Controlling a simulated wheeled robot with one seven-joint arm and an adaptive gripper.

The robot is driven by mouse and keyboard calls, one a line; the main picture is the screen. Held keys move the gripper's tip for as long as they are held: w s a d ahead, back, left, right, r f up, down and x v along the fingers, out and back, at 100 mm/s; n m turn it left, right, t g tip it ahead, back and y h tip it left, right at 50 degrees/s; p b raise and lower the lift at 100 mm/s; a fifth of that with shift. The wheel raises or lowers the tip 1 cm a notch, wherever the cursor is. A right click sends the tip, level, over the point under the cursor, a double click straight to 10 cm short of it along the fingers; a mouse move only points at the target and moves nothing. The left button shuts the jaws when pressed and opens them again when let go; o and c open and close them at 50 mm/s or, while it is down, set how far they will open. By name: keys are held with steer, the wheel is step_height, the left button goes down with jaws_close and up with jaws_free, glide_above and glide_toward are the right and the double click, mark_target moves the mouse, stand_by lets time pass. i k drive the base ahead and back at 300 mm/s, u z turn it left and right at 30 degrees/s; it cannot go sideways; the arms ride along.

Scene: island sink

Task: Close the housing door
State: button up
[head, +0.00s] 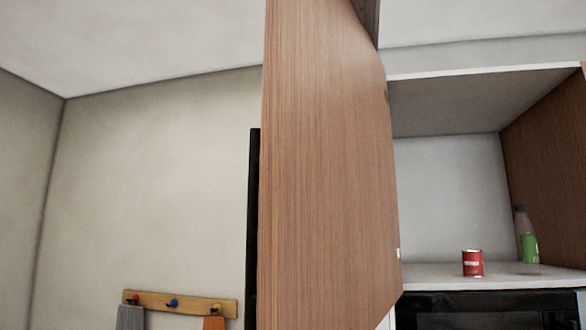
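The wooden housing door (325,170) stands wide open and fills the middle of the head view. It swings out toward me from the left side of the open housing (450,180). The housing has a white back wall and a wooden right side. A dark vertical bar (253,230), perhaps a handle, shows along the door's left edge. My gripper is not in view.
A red can (472,263) and a bottle with a green label (526,236) stand on the housing's white shelf (430,277). A black appliance (490,310) sits below. A hook rail (180,304) with hanging cloths is on the left wall.

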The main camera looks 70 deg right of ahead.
mark_target(324, 251)
steer(key=i, duration=1.3)
steer(key=z, duration=3.75)
steer(key=i, duration=0.5)
